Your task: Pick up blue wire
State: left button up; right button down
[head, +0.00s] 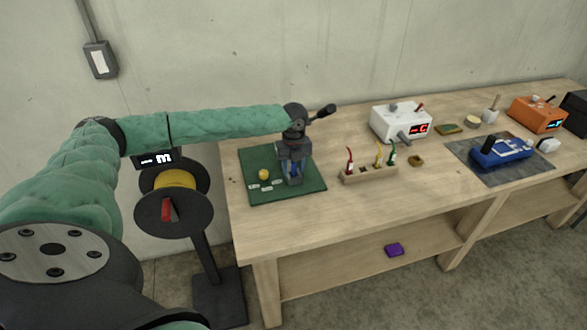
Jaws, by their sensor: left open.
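My left gripper (294,177) points down over the green mat (262,193) on the workbench. Its jaws are open. A small patch of blue, likely the blue wire (295,168), shows between the fingers; most of it is hidden by them, and I cannot tell whether they touch it. A wooden holder (370,177) to the right of the mat carries a red wire (349,161), a yellow wire (378,156) and a green wire (392,154). A dark empty slot shows between the red and yellow ones. My right gripper is out of view.
A yellow round piece (264,174) and white labels (266,185) lie on the mat. A white box with a red display (400,121) stands behind the holder. A spool stand (173,212) is left of the workbench (440,185). A blue device (500,153) sits farther right.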

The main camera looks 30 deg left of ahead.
pick_arm(q)
jog(key=shift+c, duration=0.2)
grip_shut()
jog(key=shift+r, duration=0.1)
